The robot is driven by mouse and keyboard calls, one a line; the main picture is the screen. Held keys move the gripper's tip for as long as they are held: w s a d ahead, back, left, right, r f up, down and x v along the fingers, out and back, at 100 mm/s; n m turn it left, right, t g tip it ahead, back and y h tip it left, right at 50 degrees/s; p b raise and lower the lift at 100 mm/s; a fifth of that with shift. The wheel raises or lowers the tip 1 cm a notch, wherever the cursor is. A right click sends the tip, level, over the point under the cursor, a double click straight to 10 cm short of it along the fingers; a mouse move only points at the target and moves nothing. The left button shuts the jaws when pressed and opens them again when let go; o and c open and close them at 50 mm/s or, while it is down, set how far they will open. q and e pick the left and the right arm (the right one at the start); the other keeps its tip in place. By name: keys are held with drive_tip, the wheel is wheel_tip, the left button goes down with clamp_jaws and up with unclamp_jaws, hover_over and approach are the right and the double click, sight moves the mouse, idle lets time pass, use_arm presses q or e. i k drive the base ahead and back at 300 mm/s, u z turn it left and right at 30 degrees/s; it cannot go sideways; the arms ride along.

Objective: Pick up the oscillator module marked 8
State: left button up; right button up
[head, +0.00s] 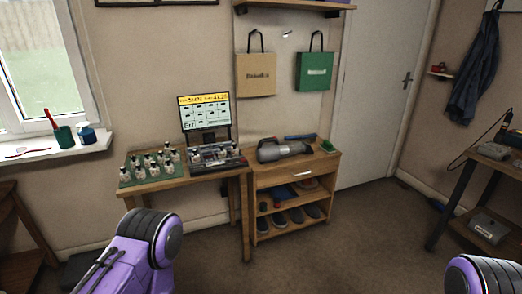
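Several small pale modules with dark tops stand in rows on a green mat (127,181) at the left of a wooden table (190,177). Their marks are too small to read, so I cannot tell which is marked 8. A grey rack-like device (215,155) with more small parts sits on the table's right side. Behind it stands a screen (204,111) with a yellow header and a grid of panels. Purple and black parts of my arms show at the bottom left and bottom right. Neither gripper shows.
A wooden shelf unit (293,176) with a grey handheld vacuum (283,150) on top and shoes below adjoins the table's right side. A window sill (45,152) with cups is at left. Another table (477,171) is at far right. The middle floor is clear.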

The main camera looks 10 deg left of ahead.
sight(195, 158)
drive_tip(key=z, duration=0.35)
drive_tip(key=i, duration=0.7)
drive_tip(key=u, duration=0.65)
drive_tip(key=i, duration=0.8)
drive_tip(key=u, duration=0.8)
